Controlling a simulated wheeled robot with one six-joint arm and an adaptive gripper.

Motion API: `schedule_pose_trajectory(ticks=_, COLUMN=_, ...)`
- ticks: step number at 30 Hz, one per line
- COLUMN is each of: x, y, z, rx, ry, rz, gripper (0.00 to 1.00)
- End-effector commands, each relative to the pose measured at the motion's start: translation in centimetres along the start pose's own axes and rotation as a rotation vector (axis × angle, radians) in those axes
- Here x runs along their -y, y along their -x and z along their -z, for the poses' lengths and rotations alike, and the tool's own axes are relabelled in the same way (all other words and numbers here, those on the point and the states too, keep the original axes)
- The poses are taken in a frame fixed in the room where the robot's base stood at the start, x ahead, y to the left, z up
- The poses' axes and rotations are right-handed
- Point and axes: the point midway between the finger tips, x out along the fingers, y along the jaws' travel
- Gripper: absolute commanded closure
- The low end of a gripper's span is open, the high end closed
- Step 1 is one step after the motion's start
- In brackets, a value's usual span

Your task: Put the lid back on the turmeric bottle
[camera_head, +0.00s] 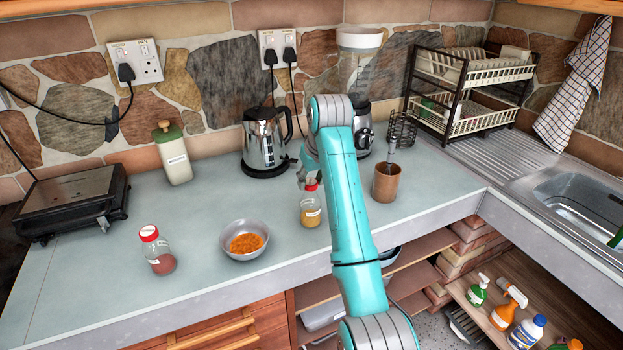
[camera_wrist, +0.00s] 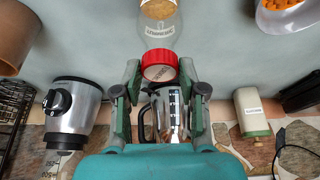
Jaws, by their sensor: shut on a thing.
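The turmeric bottle (camera_head: 311,212) is a clear jar with yellow-orange powder, upright on the counter. It also shows at the top of the wrist view (camera_wrist: 158,28). Its red lid (camera_head: 311,185) is at the bottle's mouth, in line with it; in the wrist view the lid (camera_wrist: 160,60) lies between the fingertips. I cannot tell whether it is fully seated. My gripper (camera_wrist: 160,75) is shut on the lid, one finger on each side. In the head view my gripper (camera_head: 310,180) is partly hidden by my arm.
A metal bowl of orange powder (camera_head: 230,254) and a red-lidded spice jar (camera_head: 159,252) stand left. A kettle (camera_head: 262,140), a green-topped canister (camera_head: 174,160) and a blender (camera_head: 362,132) stand behind. A brown cup (camera_head: 386,184) is close on the right. Counter between bowl and canister is clear.

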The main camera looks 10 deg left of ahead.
Motion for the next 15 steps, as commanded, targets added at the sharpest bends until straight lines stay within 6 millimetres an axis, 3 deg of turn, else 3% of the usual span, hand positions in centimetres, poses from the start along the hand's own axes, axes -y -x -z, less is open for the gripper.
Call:
schedule_pose_trajectory(ticks=7, x=0.00, y=0.00, z=0.00, rx=0.000, ry=0.000, rz=0.000, gripper=0.69)
schedule_pose_trajectory(ticks=8, x=0.00, y=0.00, z=0.00, rx=0.000, ry=0.000, rz=0.000, gripper=0.52)
schedule_pose_trajectory(ticks=10, x=0.00, y=0.00, z=0.00, rx=0.000, ry=0.000, rz=0.000, gripper=0.34)
schedule_pose_trajectory(ticks=11, x=0.00, y=0.00, z=0.00, rx=0.000, ry=0.000, rz=0.000, gripper=0.30)
schedule_pose_trajectory(ticks=15, x=0.00, y=0.00, z=0.00, rx=0.000, ry=0.000, rz=0.000, gripper=0.30)
